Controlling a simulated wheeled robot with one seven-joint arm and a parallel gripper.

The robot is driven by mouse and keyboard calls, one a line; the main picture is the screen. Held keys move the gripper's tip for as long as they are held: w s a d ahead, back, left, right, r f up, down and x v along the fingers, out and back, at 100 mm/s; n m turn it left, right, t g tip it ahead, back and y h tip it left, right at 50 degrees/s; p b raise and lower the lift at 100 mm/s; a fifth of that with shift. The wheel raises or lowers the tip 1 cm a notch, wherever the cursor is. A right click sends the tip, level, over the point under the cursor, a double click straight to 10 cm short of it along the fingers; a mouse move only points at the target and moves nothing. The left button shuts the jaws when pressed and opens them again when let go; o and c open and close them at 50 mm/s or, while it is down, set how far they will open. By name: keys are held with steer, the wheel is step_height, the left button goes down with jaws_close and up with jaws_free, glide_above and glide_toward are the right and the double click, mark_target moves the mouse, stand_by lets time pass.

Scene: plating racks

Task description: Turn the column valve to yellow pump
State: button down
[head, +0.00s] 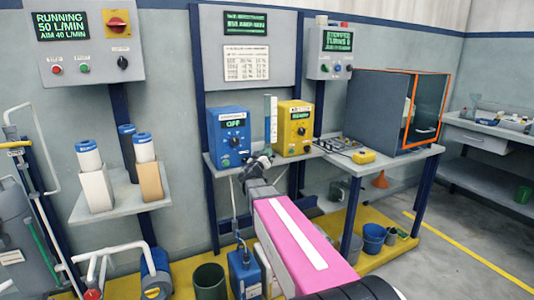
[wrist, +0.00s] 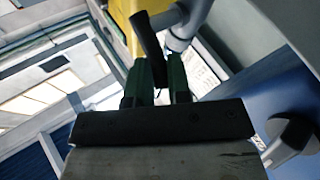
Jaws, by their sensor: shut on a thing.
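The column valve (wrist: 179,42) shows in the wrist view as a grey pipe fitting with a black lever handle (wrist: 149,35). My gripper (wrist: 158,72) has its dark green fingers shut on that handle. In the head view my gripper (head: 257,166) is at the shelf's front edge, between the two pumps, and hides most of the valve. The yellow pump (head: 294,128) stands to the right and the blue pump (head: 229,136), its screen reading OFF, to the left. A clear column (head: 270,118) stands between them. Which way the handle points is hard to tell.
A control box (head: 88,47) reading RUNNING 50 L/MIN hangs at the left, another (head: 331,52) at the right. A shelf with white cartridges (head: 145,150) is at left. A bench with a dark enclosure (head: 380,110) is at right. Buckets (head: 374,238) stand below.

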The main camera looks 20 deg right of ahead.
steer(key=shift+a+f+n+t, duration=0.1)
steer(key=shift+f+n+t, duration=0.15)
steer(key=shift+n+t, duration=0.05)
stand_by(0.4)
steer(key=c, duration=1.1)
jaws_free()
steer(key=v, duration=1)
steer(key=shift+s+a+f, duration=0.2)
steer(key=shift+s, duration=0.1)
